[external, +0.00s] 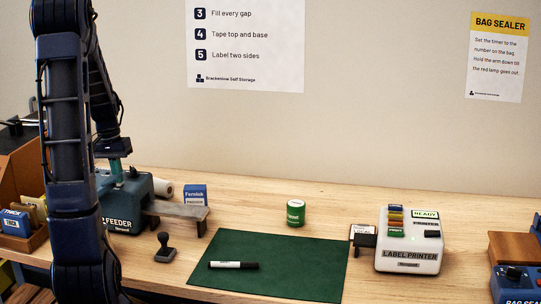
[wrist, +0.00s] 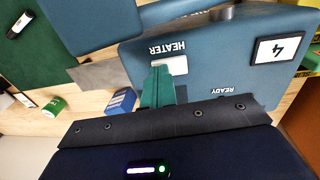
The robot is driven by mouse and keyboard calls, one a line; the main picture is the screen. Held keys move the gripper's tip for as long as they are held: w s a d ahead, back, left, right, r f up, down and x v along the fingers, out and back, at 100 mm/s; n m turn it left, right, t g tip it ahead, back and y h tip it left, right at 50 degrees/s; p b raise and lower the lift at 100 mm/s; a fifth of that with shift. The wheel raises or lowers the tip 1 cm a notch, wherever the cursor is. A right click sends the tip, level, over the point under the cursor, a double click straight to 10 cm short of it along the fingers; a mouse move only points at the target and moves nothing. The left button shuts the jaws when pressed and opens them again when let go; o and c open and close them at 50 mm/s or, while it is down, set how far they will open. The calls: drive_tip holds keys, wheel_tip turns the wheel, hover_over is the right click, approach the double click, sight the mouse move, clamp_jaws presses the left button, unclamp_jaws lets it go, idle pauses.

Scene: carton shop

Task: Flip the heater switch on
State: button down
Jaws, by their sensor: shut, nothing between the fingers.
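The blue feeder (external: 150,190) stands on the bench at the left, partly hidden behind my arm. In the wrist view its top panel (wrist: 225,60) fills the upper right, with the words HEATER and READY upside down and a plate with a 4. A pale switch (wrist: 178,65) sits beside the word HEATER, partly covered by my fingers; I cannot tell which way it is set. My gripper (wrist: 157,72) is shut and empty, its green fingertips over or at the switch. Whether they touch it I cannot tell. In the external view my gripper (external: 117,172) points down at the feeder's top.
A grey outfeed ledge (external: 180,211), a stamp (external: 166,246) and a blue box (external: 195,194) are near the feeder. A green mat (external: 290,250) with a marker (external: 234,265) lies mid-bench. A green tin (external: 296,213) and label printer (external: 408,256) stand further right.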

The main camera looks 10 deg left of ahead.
drive_tip(key=shift+s+d+f+y, duration=0.1)
drive_tip(key=shift+d+f+y, duration=0.2)
drive_tip(key=shift+f+y, duration=0.1)
drive_tip(key=shift+s+d+f, duration=0.15)
drive_tip(key=shift+d+f, duration=0.1)
drive_tip(key=shift+d, duration=0.05)
drive_tip(key=shift+a, duration=0.15)
drive_tip(key=shift+a+r, duration=0.1)
drive_tip(key=shift+a, duration=0.55)
drive_tip(key=shift+r, duration=0.25)
wheel_tip(320, 180, up, 14)
drive_tip(key=d, duration=0.3)
drive_tip(key=a+h, duration=0.1)
drive_tip(key=a, duration=0.4)
drive_tip(key=f, duration=0.4)
drive_tip(key=d+f, duration=0.1)
drive_tip(key=f, duration=0.3)
drive_tip(key=d+f, duration=0.1)
drive_tip(key=f, duration=0.4)
drive_tip(key=shift+w+d+f, duration=0.1)
drive_tip(key=shift+w+d, duration=0.05)
drive_tip(key=shift+w, duration=0.1)
